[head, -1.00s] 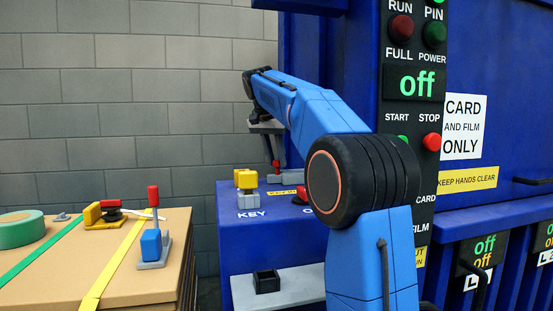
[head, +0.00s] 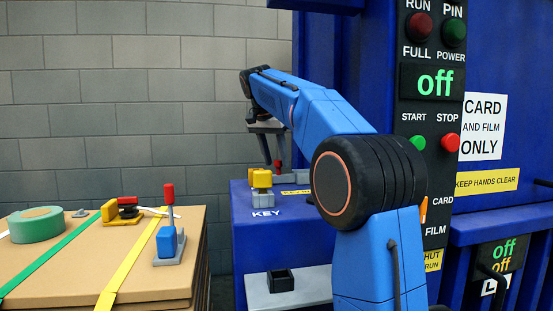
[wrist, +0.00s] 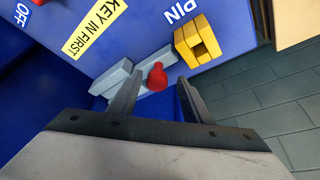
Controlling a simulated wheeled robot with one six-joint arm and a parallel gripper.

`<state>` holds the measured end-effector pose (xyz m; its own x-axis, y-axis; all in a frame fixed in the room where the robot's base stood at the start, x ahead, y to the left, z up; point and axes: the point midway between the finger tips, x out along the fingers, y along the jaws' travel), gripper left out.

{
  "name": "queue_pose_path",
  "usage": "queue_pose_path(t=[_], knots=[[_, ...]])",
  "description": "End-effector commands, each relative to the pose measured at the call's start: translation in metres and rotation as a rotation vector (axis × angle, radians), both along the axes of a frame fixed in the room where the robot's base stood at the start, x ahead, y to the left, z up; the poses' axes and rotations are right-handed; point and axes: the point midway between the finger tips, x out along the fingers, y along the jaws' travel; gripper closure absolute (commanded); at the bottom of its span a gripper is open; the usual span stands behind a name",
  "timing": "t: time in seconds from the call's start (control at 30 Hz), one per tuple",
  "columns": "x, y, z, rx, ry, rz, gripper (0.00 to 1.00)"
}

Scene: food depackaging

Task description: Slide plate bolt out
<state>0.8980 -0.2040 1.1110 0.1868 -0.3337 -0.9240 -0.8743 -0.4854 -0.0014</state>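The plate bolt is a low grey bar with a red knob (wrist: 157,77), set in grey blocks (wrist: 135,78) on the blue housing. In the head view the red knob (head: 278,166) shows just below my gripper (head: 272,150), at the back of the housing's top. In the wrist view my gripper (wrist: 158,98) is open, and the knob appears between its two fingers, nearer the left one. I cannot tell whether a finger touches it. Part of the grey bar is hidden behind the left finger.
A yellow block (head: 261,180) stands near the KEY label. A small black box (head: 280,281) sits on the grey ledge. The panel (head: 430,130) reads off.

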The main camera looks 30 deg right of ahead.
Motion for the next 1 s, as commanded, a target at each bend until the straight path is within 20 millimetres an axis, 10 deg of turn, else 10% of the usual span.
queue_pose_path(t=[1.0], knots=[[-0.021,0.040,0.108,0.000,0.000,0.001,0.56]])
